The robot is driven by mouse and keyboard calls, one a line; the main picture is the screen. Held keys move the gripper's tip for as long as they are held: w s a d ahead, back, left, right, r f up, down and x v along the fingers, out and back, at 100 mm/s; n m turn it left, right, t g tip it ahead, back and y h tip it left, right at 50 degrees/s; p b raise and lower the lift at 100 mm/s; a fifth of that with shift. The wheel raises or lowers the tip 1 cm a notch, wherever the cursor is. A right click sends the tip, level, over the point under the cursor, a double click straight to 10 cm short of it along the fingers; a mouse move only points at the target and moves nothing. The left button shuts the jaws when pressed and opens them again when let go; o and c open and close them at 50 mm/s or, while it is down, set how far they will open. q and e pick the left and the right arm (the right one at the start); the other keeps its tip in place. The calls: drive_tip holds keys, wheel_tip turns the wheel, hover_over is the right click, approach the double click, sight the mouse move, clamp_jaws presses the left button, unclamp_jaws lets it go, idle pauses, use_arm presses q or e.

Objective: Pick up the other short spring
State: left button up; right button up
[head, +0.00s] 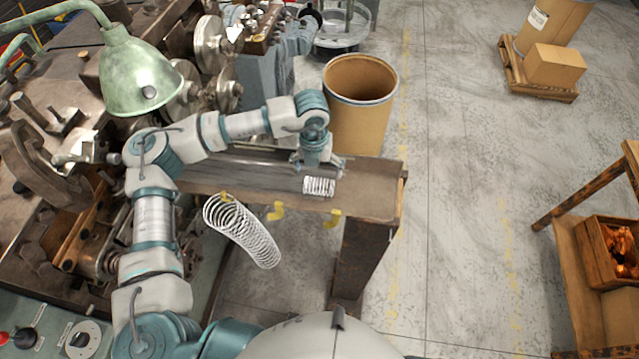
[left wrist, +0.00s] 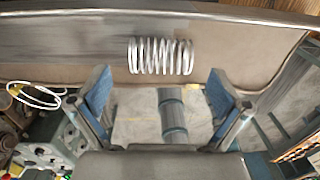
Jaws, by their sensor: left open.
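A short white spring (head: 319,186) lies on its side on the narrow metal shelf (head: 375,190), near its front edge. My left gripper (head: 318,168) is just behind and above it in the head view. In the left wrist view the short spring (left wrist: 160,56) lies crosswise ahead of the fingers of my left gripper (left wrist: 158,92). The fingers are spread wide with nothing between them, and the spring appears apart from them. My right gripper is in neither view.
A long white spring (head: 243,230) hangs from a yellow hook (head: 226,197) at the shelf's front. A brown drum (head: 360,105) stands behind the shelf. A green lamp (head: 140,75) and machine crowd the left. Open floor (head: 460,200) lies to the right.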

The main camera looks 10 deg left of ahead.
sight(319, 181)
use_arm(q)
drive_tip(key=f, duration=0.1)
drive_tip(key=f+p, duration=0.1)
drive_tip(key=f, duration=0.1)
drive_tip(key=shift+s+d+f, duration=0.1)
drive_tip(key=shift+s+f, duration=0.25)
drive_tip(key=shift+f, duration=0.45)
drive_tip(key=shift+d, duration=0.15)
drive_tip(key=c, duration=1)
drive_tip(key=shift+c, duration=0.2)
drive_tip(key=shift+r, duration=0.15)
